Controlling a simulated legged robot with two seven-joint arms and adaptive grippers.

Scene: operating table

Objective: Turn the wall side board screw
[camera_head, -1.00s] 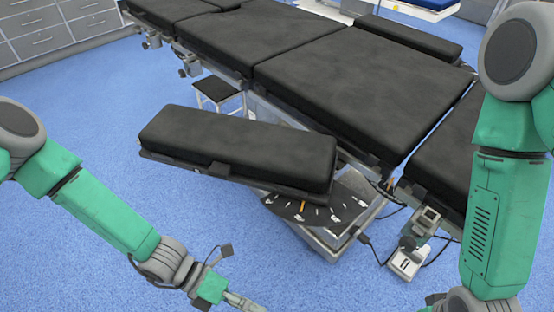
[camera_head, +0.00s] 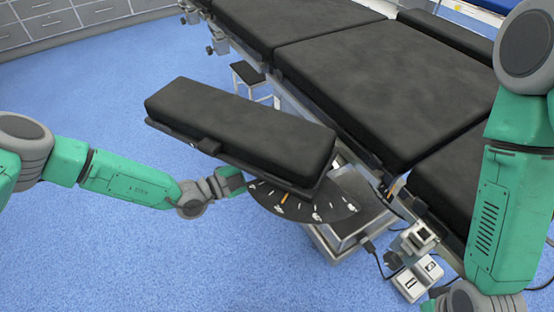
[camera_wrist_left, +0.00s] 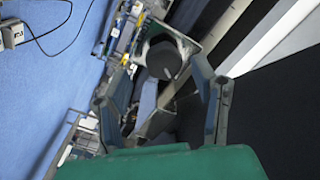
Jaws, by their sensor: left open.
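The side board (camera_head: 240,130), a black padded arm board, sticks out from the near side of the operating table (camera_head: 365,80). A dark round knob (camera_wrist_left: 163,60), which looks like the board's screw, shows in the left wrist view. My left gripper (camera_wrist_left: 160,72) is open, with its fingers on either side of the knob. I cannot tell whether they touch it. In the head view my left wrist (camera_head: 230,181) is at the board's lower edge, and the fingers are hidden beneath the board. My right gripper is out of view.
A dark plate with white marks (camera_head: 315,206) lies below the board's right end. White control boxes (camera_head: 418,277) with cables are at the lower right. A small stool (camera_head: 248,75) stands behind the board. Blue floor (camera_head: 130,270) at the lower left is clear.

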